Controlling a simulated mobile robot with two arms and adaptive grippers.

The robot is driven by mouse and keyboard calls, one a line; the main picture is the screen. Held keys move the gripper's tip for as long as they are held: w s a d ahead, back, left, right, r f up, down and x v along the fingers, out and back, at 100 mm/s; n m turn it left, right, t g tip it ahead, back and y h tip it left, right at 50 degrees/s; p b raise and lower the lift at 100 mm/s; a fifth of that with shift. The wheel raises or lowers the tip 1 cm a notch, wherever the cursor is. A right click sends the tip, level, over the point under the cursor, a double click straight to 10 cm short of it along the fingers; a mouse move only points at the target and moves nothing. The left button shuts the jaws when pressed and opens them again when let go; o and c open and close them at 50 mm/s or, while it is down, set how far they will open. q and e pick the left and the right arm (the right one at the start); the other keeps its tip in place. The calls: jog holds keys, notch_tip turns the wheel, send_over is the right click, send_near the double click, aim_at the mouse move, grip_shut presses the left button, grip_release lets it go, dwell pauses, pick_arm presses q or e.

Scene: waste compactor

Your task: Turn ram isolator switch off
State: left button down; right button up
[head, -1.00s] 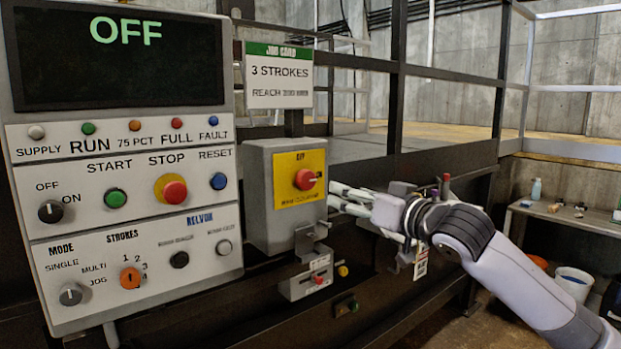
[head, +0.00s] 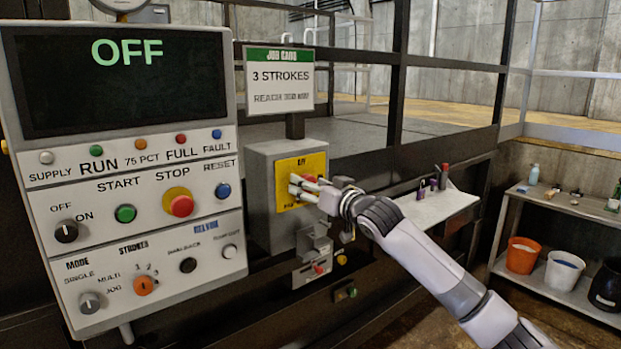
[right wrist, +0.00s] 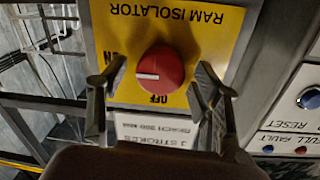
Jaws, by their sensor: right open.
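The ram isolator is a red round knob (right wrist: 160,70) on a yellow plate (right wrist: 215,22). The right wrist view shows it upside down. Its white mark points to the picture's left, toward the "ON" label and away from "OFF". My right gripper (head: 297,188) is open in front of the plate. In the right wrist view its fingers stand on both sides of the knob with gaps between. In the head view my fingers hide most of the knob; the grey isolator box (head: 261,205) shows around the plate. My left gripper is not in view.
The control panel (head: 130,258) stands left of the isolator box, its screen reading "OFF". A job card (head: 279,80) is above the box and a small bracketed box (head: 311,270) below. A white shelf (head: 440,207) with small items is right of my right gripper.

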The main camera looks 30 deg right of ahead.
jog(key=shift+w, duration=0.2)
jog(key=shift+c, duration=0.6)
jog(key=c, duration=1)
jog(key=shift+c, duration=0.2)
